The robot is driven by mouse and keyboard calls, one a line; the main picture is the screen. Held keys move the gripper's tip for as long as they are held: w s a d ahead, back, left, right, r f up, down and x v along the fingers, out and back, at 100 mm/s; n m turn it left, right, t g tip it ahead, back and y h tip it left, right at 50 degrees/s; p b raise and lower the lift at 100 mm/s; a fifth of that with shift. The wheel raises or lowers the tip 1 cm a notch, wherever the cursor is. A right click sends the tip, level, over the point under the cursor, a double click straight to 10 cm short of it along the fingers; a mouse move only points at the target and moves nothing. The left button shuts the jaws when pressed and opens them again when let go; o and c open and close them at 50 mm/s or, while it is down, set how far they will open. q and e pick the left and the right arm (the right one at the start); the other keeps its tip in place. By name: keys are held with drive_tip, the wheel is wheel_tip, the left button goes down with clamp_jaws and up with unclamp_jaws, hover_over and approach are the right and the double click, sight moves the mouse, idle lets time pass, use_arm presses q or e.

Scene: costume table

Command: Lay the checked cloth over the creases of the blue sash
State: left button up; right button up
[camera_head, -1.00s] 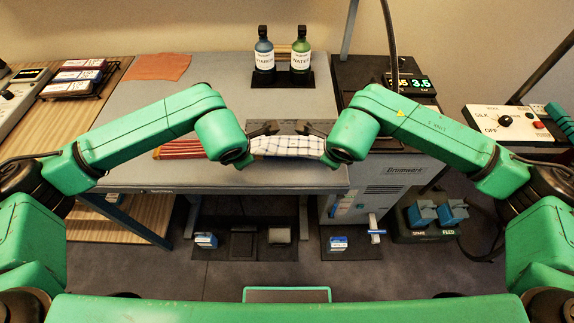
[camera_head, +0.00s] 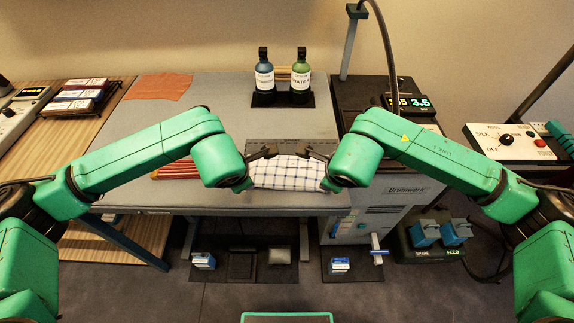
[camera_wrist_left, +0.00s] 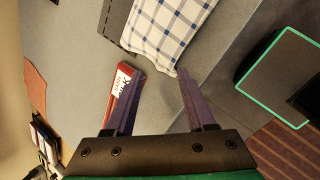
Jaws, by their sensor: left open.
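The white cloth with blue checks (camera_head: 287,173) lies at the front middle of the grey table, between my two grippers. In the left wrist view the cloth (camera_wrist_left: 165,28) is at the top, with a corner near the right fingertip. My left gripper (camera_head: 256,168) is open at the cloth's left end; in its own view the jaws (camera_wrist_left: 158,76) have a clear gap with nothing between them. My right gripper (camera_head: 318,168) is at the cloth's right end; whether it grips the cloth is unclear. I cannot see the blue sash or its creases; what lies under the cloth is hidden.
A grey ruled strip (camera_head: 290,146) is behind the cloth. Blue (camera_head: 264,80) and green (camera_head: 300,80) bottles stand at the back. An orange cloth (camera_head: 160,87) is at back left. The table's middle is clear.

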use_arm(q)
drive_tip(key=s+v, duration=0.1)
drive_tip(key=v, duration=0.8)
drive_tip(key=shift+f, duration=0.25)
use_arm(e)
drive_tip(key=s+v, duration=0.1)
drive_tip(key=v, duration=0.8)
drive_tip(key=shift+f, duration=0.2)
